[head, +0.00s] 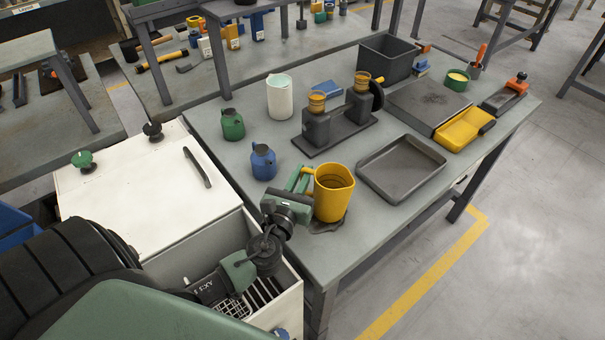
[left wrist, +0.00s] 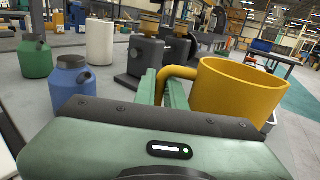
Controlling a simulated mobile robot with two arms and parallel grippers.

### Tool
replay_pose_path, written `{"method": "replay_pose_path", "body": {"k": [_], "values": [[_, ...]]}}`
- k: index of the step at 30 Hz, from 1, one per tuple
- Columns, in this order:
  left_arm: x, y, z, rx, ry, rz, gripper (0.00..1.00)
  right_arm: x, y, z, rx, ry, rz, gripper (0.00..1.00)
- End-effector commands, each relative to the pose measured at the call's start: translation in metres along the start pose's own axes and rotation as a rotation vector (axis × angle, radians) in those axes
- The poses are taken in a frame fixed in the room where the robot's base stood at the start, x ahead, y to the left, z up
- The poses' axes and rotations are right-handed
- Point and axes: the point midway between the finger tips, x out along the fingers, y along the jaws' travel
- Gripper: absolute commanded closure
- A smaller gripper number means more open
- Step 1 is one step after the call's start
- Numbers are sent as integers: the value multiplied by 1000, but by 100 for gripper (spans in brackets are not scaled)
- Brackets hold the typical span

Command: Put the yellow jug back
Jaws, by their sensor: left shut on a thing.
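The yellow jug (head: 335,192) is upright at the near left corner of the grey workbench (head: 365,232), with its handle to the left. A dark patch lies on the bench below it; I cannot tell whether the jug touches the bench. My left gripper (head: 303,180) is shut on the jug's handle from the left. In the left wrist view, the green fingers (left wrist: 163,90) are on either side of the handle, and the jug (left wrist: 235,95) fills the right side. My right gripper is not in view.
A blue bottle (head: 263,162) and a green bottle (head: 232,125) stand left of the jug. A dark shallow tray (head: 401,168) lies to its right. Behind are a dark two-post fixture (head: 338,137) and a white canister (head: 281,97). A white cabinet (head: 120,200) adjoins the bench.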

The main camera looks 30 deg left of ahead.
Motion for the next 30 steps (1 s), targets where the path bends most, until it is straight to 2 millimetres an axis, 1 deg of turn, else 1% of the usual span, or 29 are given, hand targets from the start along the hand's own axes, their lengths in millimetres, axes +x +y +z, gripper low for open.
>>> {"method": "replay_pose_path", "body": {"k": [2, 3, 4, 5, 13, 15, 17, 20, 27, 30], "values": [[0, 0, -3, -1, -2, 0, 100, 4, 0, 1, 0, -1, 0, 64], [0, 0, -2, 0, 0, 0, 78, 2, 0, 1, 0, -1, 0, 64], [0, 0, -2, 0, 0, 0, 70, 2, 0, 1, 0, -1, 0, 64], [0, 0, -2, 0, 0, 0, 67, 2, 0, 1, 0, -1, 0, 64], [0, 0, -2, 0, 0, 0, 67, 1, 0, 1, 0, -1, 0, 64], [0, 0, 2, 0, 0, 0, 67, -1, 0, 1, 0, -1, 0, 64], [-4, 0, -1, 0, 1, 0, 67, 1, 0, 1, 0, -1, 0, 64], [-19, 0, -3, 0, 2, 0, 67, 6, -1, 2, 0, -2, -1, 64], [-72, 0, -4, 0, 4, 0, 67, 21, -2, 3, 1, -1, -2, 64], [-91, 0, -3, -1, 3, -1, 67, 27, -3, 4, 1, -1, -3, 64]]}}
